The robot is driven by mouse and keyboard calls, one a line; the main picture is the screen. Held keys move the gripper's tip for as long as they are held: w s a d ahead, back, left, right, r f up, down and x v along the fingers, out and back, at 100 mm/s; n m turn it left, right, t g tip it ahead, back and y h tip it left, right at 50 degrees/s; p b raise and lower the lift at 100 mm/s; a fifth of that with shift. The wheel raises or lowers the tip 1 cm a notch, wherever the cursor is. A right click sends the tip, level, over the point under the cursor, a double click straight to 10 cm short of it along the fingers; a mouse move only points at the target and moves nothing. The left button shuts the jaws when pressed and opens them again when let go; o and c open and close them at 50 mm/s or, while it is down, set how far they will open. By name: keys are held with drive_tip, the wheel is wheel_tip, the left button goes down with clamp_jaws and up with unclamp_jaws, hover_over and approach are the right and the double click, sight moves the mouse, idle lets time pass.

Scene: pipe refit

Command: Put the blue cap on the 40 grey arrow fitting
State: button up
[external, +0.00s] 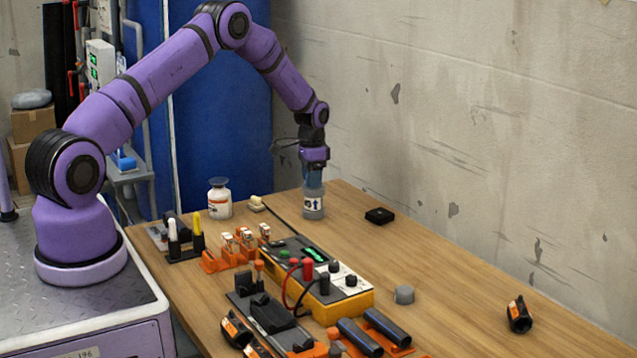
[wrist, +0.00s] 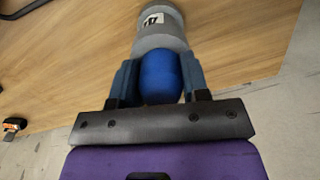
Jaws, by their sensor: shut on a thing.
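The blue cap (wrist: 160,77) is between the fingers of my gripper (wrist: 158,82), which is shut on it. The grey fitting (wrist: 162,33) is directly beyond the cap in the wrist view. The fingers hide the cap in the external view.
A white jar (external: 220,200) stands left of the fitting, and a black block (external: 379,216) lies right. A yellow meter (external: 318,280) with leads, orange clips (external: 215,262), a grey piece (external: 404,294) and a black fitting (external: 519,315) are nearer. The right side of the table is mostly free.

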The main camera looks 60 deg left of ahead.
drive_tip(key=shift+f, duration=0.15)
drive_tip(key=o, duration=0.9)
